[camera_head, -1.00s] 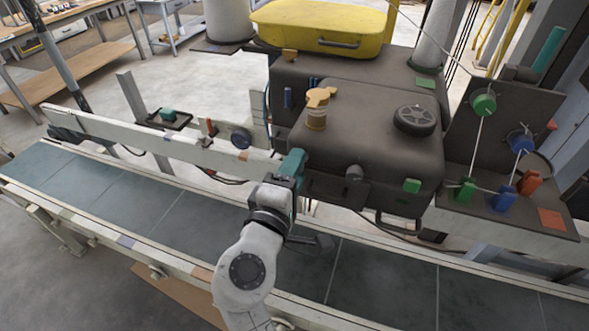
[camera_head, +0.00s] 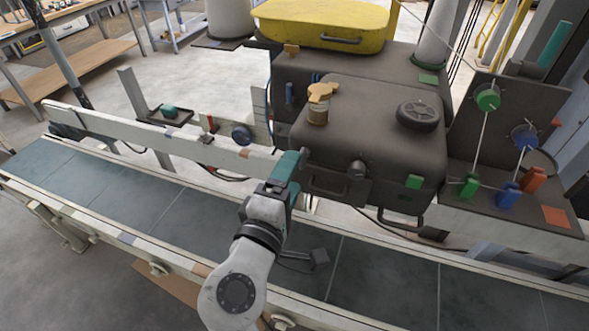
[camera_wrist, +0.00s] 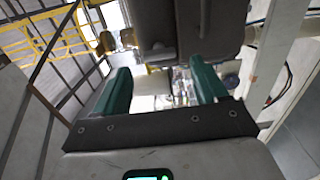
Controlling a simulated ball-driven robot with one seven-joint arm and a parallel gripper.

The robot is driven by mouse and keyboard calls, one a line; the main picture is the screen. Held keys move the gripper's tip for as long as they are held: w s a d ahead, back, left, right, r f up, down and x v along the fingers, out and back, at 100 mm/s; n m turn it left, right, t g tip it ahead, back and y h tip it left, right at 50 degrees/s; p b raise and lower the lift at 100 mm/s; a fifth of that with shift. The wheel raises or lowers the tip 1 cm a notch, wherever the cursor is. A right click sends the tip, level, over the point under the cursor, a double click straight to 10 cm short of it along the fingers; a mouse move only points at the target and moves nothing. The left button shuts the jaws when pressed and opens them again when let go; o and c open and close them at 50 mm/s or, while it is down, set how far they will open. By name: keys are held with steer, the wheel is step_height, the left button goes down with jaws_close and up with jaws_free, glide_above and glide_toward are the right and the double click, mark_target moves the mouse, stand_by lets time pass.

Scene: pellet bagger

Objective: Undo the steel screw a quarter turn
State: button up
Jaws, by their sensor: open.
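A small grey round knob (camera_head: 357,168), perhaps the steel screw, sticks out of the front face of the dark machine housing (camera_head: 385,145). I cannot make out a slot or its turn angle. My gripper (camera_head: 298,156) has teal fingers and is at the housing's front left corner, left of the knob and apart from it. In the wrist view my gripper (camera_wrist: 163,82) is open, with a clear gap and nothing held between the fingers. The dark housing shows beyond the fingers there, and I cannot pick out the screw for certain.
The conveyor belt (camera_head: 385,275) runs below my arm. A pale rail (camera_head: 160,140) lies to the left. Green and blue levers are at right. A handle (camera_head: 402,218) juts out below.

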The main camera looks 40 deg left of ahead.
steer(key=b+v, duration=0.1)
steer(key=v, duration=0.6)
steer(key=shift+s, duration=0.3)
steer(key=shift+d, duration=0.1)
steer(key=w+d+f+m+g+h, duration=0.2)
steer(key=d+f+m+g+h, duration=0.15)
steer(key=d+f, duration=0.45)
steer(key=w+d+f+m+g+h, duration=0.2)
steer(key=d+f+m, duration=0.2)
steer(key=d, duration=0.8)
steer(key=w+d+f+m+g+h, duration=0.2)
steer(key=d+f+m+g, duration=0.15)
steer(key=d+f, duration=0.45)
steer(key=s+d+f+m+g+y, duration=0.1)
steer(key=s+d+f+m+g, duration=0.2)
steer(key=s+d, duration=0.7)
steer(key=s+d+f+m+g+y, duration=0.1)
steer(key=s+d+f+m+g, duration=0.3)
steer(key=s+d+m, duration=0.4)
steer(key=s+d+f, duration=0.1)
steer(key=s+d, duration=0.1)
steer(key=shift+s+d, duration=0.25)
steer(key=shift+s, duration=0.1)
steer(key=shift+c, duration=0.2)
